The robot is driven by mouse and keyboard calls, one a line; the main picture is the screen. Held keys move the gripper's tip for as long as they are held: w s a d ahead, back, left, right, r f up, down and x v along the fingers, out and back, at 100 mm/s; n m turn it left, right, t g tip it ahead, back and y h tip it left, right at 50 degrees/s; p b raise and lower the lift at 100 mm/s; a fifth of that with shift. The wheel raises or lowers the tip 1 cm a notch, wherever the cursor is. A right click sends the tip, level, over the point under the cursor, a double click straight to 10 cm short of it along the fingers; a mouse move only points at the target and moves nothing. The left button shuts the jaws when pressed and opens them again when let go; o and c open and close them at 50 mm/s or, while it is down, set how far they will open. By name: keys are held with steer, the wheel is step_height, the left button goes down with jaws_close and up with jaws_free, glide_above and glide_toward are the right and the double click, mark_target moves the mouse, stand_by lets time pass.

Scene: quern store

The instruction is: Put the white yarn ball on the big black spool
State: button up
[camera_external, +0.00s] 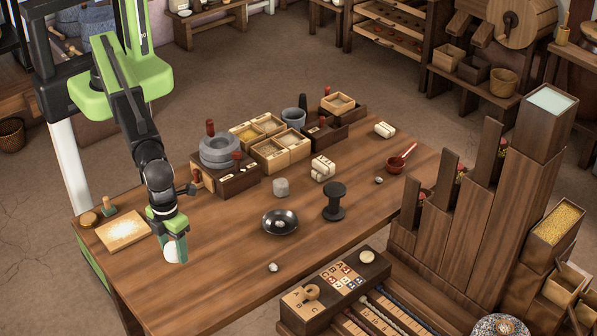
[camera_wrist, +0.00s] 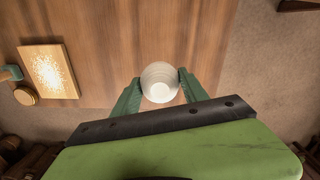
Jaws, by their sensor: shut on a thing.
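My gripper (camera_external: 172,236) is at the left end of the wooden table. It is shut on a white rounded thing with faint rings, which looks like the white yarn ball (camera_external: 175,250). In the wrist view the ball (camera_wrist: 160,82) sits between the green fingertips, above the table near its edge. The big black spool (camera_external: 334,203) stands upright on the table, right of the middle and well to the right of my gripper. Its top looks bare. The spool is not in the wrist view.
A dusted board (camera_external: 123,231) is at the left. A quern (camera_external: 219,152) and boxes line the back.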

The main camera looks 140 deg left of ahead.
steer(key=shift+w+m, duration=0.25)
steer(key=shift+m, duration=0.25)
steer(key=w+a+r+n+p, duration=0.1)
steer(key=a+r+p, duration=0.3)
steer(key=a, duration=0.9)
steer(key=w+a+r+n+p, duration=0.1)
steer(key=a+r+p, duration=0.2)
steer(key=a, duration=1.1)
steer(key=w+a+r+n+p, duration=0.1)
steer(key=a+r+p, duration=0.3)
steer(key=a, duration=0.9)
steer(key=b, duration=0.7)
glide_above(335, 188)
steer(key=f, duration=0.7)
steer(key=shift+d+f, duration=0.1)
steer(key=shift+d, duration=0.2)
steer(key=shift+a, duration=0.4)
step_height(335, 188, down, 4)
steer(key=b, duration=0.4)
steer(key=shift+f+b, duration=0.2)
steer(key=shift+b, duration=0.1)
steer(key=shift+d+r, duration=0.1)
steer(key=shift+r, duration=0.1)
steer(key=shift+f, duration=0.1)
steer(key=o, duration=1.3)
steer(key=shift+o, duration=0.2)
